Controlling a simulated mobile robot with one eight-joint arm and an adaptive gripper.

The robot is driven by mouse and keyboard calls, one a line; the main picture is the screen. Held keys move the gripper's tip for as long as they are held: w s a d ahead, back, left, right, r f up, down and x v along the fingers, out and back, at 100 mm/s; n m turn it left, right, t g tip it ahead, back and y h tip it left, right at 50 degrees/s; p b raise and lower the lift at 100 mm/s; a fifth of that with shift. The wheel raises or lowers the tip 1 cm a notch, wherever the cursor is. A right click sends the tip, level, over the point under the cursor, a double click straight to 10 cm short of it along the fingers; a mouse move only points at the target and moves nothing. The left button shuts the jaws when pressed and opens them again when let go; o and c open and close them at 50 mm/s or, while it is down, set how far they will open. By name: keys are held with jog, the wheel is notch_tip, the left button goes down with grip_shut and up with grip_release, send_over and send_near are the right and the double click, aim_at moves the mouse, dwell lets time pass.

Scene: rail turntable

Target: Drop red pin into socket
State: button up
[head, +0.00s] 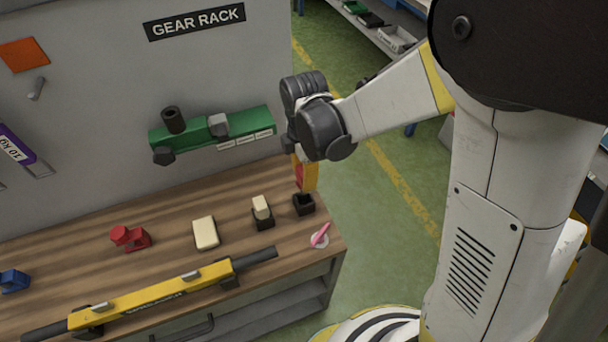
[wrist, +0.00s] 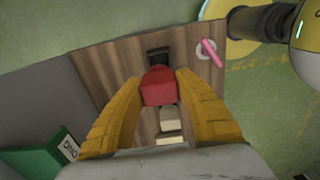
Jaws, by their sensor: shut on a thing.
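My gripper (head: 305,176) has yellow fingers and points down over the right end of the wooden bench. It is shut on the red pin (wrist: 158,86), which shows between the two fingers in the wrist view; in the head view only a sliver of its red (head: 299,171) shows. A black square socket (head: 303,204) stands on the bench just below the fingers. In the wrist view this socket (wrist: 158,54) lies just beyond the pin, partly covered by it. The pin appears to be above the socket, but its lower end is hidden, so the exact gap cannot be told.
A second black socket (head: 263,222) holds a cream block (head: 261,203). Another cream block (head: 206,233), a red part (head: 129,237) and a white disc with a pink stick (head: 320,236) sit nearby. A yellow bar (head: 150,296) runs along the front. A green rack (head: 190,137) is on the wall.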

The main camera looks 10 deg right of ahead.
jog(key=shift+r+p, duration=1.8)
jog(key=shift+r, duration=0.7)
